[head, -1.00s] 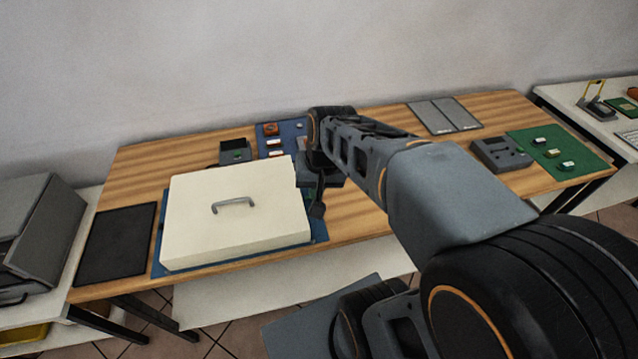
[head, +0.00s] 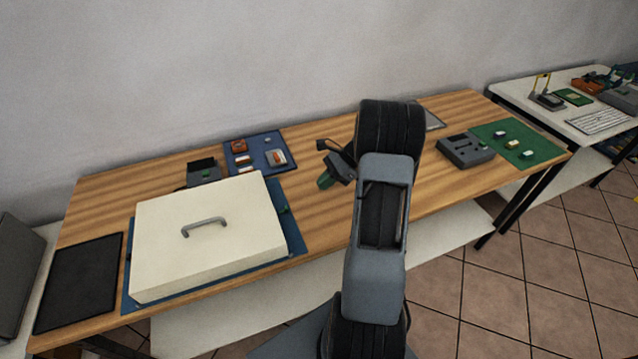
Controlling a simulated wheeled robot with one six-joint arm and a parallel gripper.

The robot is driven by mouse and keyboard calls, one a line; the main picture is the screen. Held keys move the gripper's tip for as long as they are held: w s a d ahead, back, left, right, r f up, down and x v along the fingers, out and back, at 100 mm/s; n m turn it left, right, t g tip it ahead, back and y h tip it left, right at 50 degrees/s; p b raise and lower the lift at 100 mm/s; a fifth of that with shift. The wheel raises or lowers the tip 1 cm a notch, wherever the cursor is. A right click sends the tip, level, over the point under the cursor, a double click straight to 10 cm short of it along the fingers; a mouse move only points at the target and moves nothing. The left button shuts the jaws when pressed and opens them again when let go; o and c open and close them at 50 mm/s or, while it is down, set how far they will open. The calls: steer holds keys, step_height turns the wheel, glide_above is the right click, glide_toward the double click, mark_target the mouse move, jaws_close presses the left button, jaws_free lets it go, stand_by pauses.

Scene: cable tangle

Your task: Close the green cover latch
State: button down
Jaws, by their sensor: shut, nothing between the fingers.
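The large cream cover (head: 205,238) with a grey handle lies on a blue base (head: 293,232) at the left of the wooden table. A small green latch (head: 283,208) shows at the cover's right edge. It is too small for me to tell its position. My gripper (head: 330,160) is to the right of the cover, apart from it and the latch. It is shut and holds nothing. Its fingertips are small and partly turned from view.
A black mat (head: 78,283) lies left of the cover. Behind it are a dark open box (head: 203,172) and a blue mat (head: 259,152) with small parts. A grey device (head: 466,151) and a green mat (head: 518,143) are at the right. Bare wood lies between.

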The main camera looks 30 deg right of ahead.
mark_target(286, 208)
steer(key=x, duration=0.8)
steer(key=shift+a+r, duration=0.1)
steer(key=shift+w+a+r+p, duration=0.15)
steer(key=shift+a+p, duration=0.25)
steer(key=shift+a, duration=0.65)
steer(key=shift+w+a, duration=0.15)
steer(key=shift+a, duration=0.55)
steer(key=shift+w+a, duration=0.2)
steer(key=shift+a, duration=0.75)
